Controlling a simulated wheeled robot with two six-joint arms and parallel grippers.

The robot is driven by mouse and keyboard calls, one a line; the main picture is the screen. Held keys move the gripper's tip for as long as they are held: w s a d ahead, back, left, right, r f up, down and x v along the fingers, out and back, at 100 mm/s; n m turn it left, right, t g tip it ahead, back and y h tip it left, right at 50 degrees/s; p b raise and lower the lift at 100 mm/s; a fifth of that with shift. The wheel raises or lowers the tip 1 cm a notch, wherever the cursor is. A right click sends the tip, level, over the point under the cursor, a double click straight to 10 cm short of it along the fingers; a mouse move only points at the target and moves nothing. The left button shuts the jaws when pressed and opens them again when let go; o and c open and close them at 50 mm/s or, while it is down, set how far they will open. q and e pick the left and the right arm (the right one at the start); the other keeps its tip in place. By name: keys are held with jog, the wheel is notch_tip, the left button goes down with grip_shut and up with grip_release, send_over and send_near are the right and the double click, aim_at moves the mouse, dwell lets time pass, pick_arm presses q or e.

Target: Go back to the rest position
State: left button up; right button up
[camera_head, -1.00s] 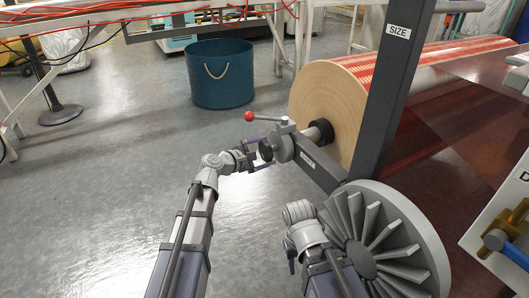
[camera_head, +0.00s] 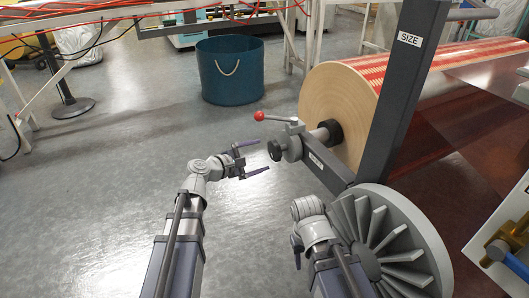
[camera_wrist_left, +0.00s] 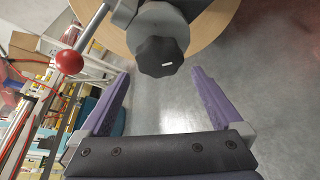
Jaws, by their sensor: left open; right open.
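My left gripper (camera_head: 254,158) is open and empty in the head view, apart from and to the left of the black knob (camera_head: 274,150) on the machine's shaft holder. In the left wrist view the two purple fingers (camera_wrist_left: 158,105) stand wide apart, with the black knob (camera_wrist_left: 159,56) beyond them. A lever with a red ball (camera_head: 259,116) sits above the knob; the ball also shows in the left wrist view (camera_wrist_left: 69,62). My right gripper (camera_head: 297,250) is at the bottom centre, mostly hidden by its own wrist, with a dark finger showing. Nothing is seen held in it.
A large tape roll (camera_head: 340,105) sits on the machine behind a dark upright frame marked SIZE (camera_head: 405,90). A grey finned wheel (camera_head: 395,245) stands close to my right arm. A teal bucket (camera_head: 231,80) is at the back.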

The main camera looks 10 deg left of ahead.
pick_arm(q)
jog(key=shift+s, duration=0.15)
dwell(0.3)
jog(key=s+d+f+m+g+y, duration=0.2)
jog(key=s+f+m+g+y, duration=0.3)
jog(key=s+f+m, duration=0.55)
jog(key=s+a+f+m+g+y, duration=0.5)
jog(key=s+a+f+m+g, duration=0.15)
jog(key=s+m, duration=0.2)
jog(key=s+d+r+m+p, duration=0.1)
jog(key=s+d+r+p, duration=0.1)
jog(key=d+r+p, duration=0.4)
jog(key=s+d+r+m+y+p, duration=0.1)
jog(key=s+r+p, duration=0.1)
jog(key=r+p, duration=0.65)
jog(key=s+d+r+m+p, duration=0.2)
jog(key=d+r+p, duration=0.2)
jog(key=r+p, duration=0.35)
notch_tip(320, 180, up, 36)
jog(key=p, duration=3.5)
jog(key=shift+a+r+n, duration=0.15)
jog(key=shift+a+n, duration=0.25)
jog(key=shift+a, duration=0.1)
